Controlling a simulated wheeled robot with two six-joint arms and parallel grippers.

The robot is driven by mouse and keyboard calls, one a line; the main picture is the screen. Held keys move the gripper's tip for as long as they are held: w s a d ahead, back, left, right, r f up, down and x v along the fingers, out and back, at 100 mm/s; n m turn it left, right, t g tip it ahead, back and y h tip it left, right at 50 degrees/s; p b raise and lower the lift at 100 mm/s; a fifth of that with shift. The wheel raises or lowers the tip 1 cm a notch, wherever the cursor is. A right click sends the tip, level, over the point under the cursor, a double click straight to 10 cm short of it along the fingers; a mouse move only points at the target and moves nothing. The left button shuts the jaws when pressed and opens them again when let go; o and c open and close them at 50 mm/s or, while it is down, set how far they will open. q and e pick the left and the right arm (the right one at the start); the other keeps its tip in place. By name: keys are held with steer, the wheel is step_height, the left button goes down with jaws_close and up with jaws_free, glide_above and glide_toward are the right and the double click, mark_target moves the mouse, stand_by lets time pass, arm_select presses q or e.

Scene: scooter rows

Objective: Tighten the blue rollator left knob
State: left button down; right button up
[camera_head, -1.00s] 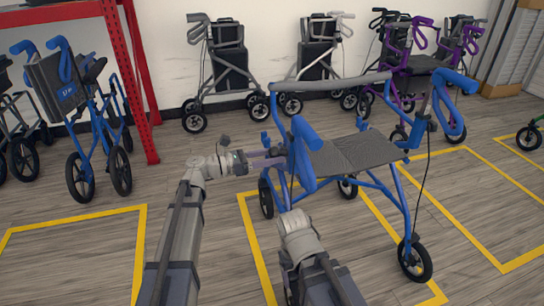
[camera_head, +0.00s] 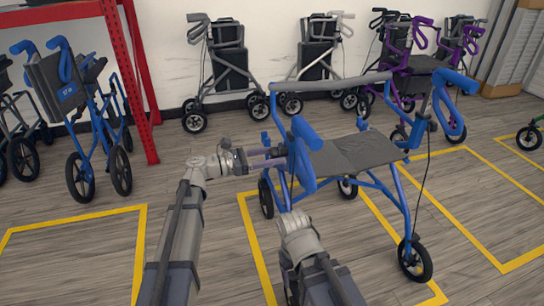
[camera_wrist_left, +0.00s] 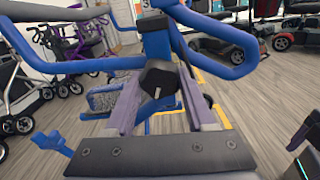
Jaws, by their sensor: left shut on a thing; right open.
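The blue rollator (camera_head: 385,180) stands in a yellow floor bay, with a dark grey seat and blue handles. In the left wrist view its blue frame tube (camera_wrist_left: 155,42) carries a black knob (camera_wrist_left: 158,78) with a short white mark. My left gripper (camera_head: 284,157) reaches in from the left at the rollator's left handle. Its two purple-grey fingers (camera_wrist_left: 163,103) are on either side of the knob, shut on it. The fingers partly cover the knob's sides. My right gripper (camera_head: 293,220) is low in front of the rollator; its fingertips are hard to make out.
Another blue rollator (camera_head: 95,120) stands left by a red rack (camera_head: 130,80). Grey rollators (camera_head: 225,70) and a purple one (camera_head: 410,65) line the back wall. Yellow lines (camera_head: 70,225) mark floor bays. The floor at the front left is clear.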

arm_select(q)
steer(key=m, duration=0.4)
steer(key=shift+w+m, duration=0.1)
steer(key=shift+m, duration=0.2)
steer(key=m, duration=0.3)
steer(key=shift+m, duration=0.3)
steer(key=m, duration=0.4)
steer(key=shift+r+m, duration=0.15)
steer(key=shift+m, duration=0.15)
steer(key=m, duration=0.3)
steer(key=shift+m, duration=0.3)
steer(key=m, duration=0.4)
steer(key=shift+r, duration=0.1)
steer(key=m, duration=0.4)
steer(key=shift+p, duration=0.3)
steer(key=m, duration=0.7)
steer(key=shift+r, duration=0.1)
